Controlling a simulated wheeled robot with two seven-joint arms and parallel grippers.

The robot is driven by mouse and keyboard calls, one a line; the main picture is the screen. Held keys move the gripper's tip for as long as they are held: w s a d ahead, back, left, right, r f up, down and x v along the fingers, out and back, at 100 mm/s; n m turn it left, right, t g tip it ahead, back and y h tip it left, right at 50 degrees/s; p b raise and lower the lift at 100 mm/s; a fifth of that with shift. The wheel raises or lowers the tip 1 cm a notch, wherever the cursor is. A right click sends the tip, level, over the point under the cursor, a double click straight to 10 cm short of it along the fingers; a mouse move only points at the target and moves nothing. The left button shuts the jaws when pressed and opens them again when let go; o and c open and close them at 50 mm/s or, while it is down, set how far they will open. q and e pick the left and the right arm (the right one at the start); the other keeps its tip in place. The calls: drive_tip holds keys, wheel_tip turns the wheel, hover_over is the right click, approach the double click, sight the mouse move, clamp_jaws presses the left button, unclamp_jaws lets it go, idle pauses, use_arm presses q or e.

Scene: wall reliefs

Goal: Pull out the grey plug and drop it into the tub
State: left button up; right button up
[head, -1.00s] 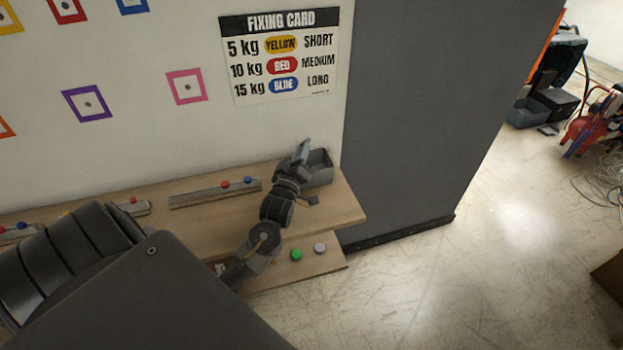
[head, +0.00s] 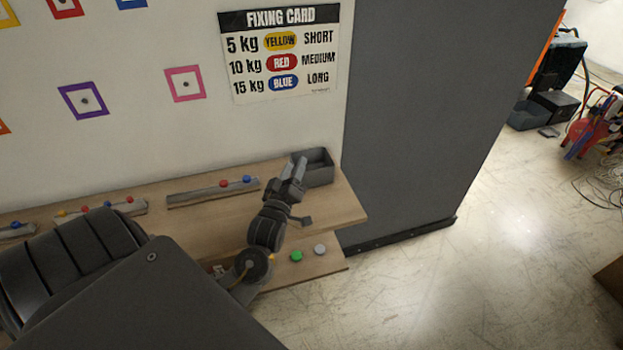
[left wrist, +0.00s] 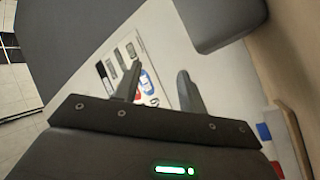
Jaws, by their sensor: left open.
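The grey tub (head: 322,176) is an open box at the back right of the wooden shelf, against the wall. It also shows as a dark grey block at the top of the left wrist view (left wrist: 222,22). My left gripper (head: 293,170) is beside the tub's left front, its two fingers apart with nothing seen between them; they also show in the left wrist view (left wrist: 160,88). A small grey round piece (head: 320,249) sits on the lower board beside a green one; I cannot tell whether it is the grey plug. The tub's floor is partly hidden. My right gripper is out of view.
A rail (head: 205,195) with red and blue pegs lies left of my gripper. Coloured square frames, such as the pink one (head: 185,84), each hold a dark centre spot on the wall. A fixing card (head: 280,55) hangs above. A grey panel (head: 430,110) stands right of the shelf.

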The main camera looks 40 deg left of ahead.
use_arm(q)
drive_tip(key=b+v, duration=0.1)
drive_tip(key=v, duration=0.3)
drive_tip(key=shift+s, duration=0.15)
idle(0.4)
